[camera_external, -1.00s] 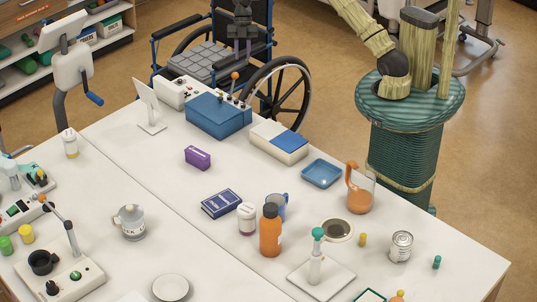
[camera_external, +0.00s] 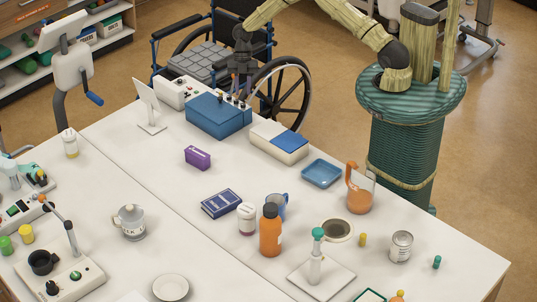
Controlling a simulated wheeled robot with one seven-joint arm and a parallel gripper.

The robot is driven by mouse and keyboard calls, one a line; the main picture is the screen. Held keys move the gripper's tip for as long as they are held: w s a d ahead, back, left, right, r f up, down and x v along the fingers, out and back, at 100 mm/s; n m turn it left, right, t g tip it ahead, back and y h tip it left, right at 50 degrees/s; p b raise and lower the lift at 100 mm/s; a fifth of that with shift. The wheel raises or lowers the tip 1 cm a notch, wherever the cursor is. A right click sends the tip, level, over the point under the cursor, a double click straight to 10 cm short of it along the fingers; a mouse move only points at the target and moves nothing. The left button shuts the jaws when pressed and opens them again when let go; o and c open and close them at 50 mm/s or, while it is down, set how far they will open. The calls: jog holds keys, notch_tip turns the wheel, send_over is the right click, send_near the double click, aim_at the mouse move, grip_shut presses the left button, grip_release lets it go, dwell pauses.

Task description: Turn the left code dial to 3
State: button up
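A blue box (camera_external: 216,121) stands at the far edge of the table, with small dark knobs on its top rear edge. A white box (camera_external: 176,92) with dark knobs stands to its left. The knobs are too small to tell which is the left code dial or what number it shows. My gripper (camera_external: 240,92) points down at the right rear of the blue box's top, close to its knobs. Whether it touches one cannot be told. Its fingers are dark and small, so their opening is unclear.
A white stand (camera_external: 149,107) is left of the blue box, and a cream box with a blue lid (camera_external: 279,142) is to its right. A purple box (camera_external: 197,157) lies in front. A wheelchair (camera_external: 205,55) stands behind the table.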

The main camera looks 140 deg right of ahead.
aim_at(243, 104)
jog(key=x, duration=0.4)
jog(key=shift+p, duration=0.4)
grip_shut()
